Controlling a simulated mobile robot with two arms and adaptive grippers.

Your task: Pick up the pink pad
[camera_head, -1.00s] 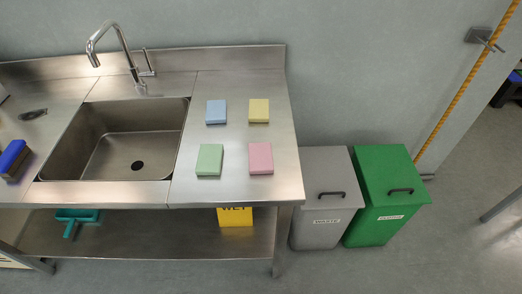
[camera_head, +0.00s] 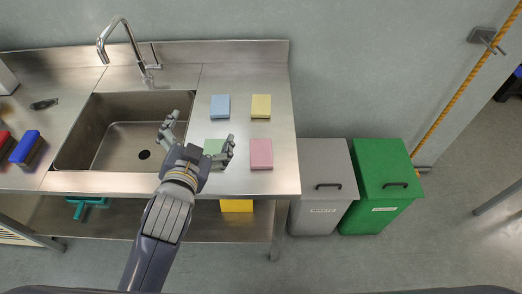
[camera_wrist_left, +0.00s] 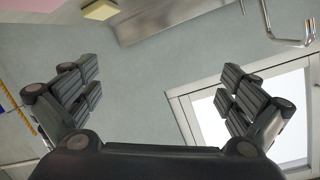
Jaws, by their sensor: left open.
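The pink pad (camera_head: 261,153) lies flat on the steel counter right of the sink, at the front right of a group of pads. My left gripper (camera_head: 198,130) is open and empty, its fingers spread above the counter's front and the sink's right edge. It is left of the pink pad and apart from it. It partly covers the green pad (camera_head: 214,147). In the left wrist view the open fingers (camera_wrist_left: 158,88) have nothing between them. A pink surface shows at that view's top left corner, cut off by the frame. My right gripper is not in view.
A blue pad (camera_head: 220,106) and a yellow pad (camera_head: 261,106) lie behind. The sink (camera_head: 120,145) with its tap (camera_head: 128,40) is to the left. A grey bin (camera_head: 323,185) and a green bin (camera_head: 385,185) stand right of the counter. Brushes lie at far left.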

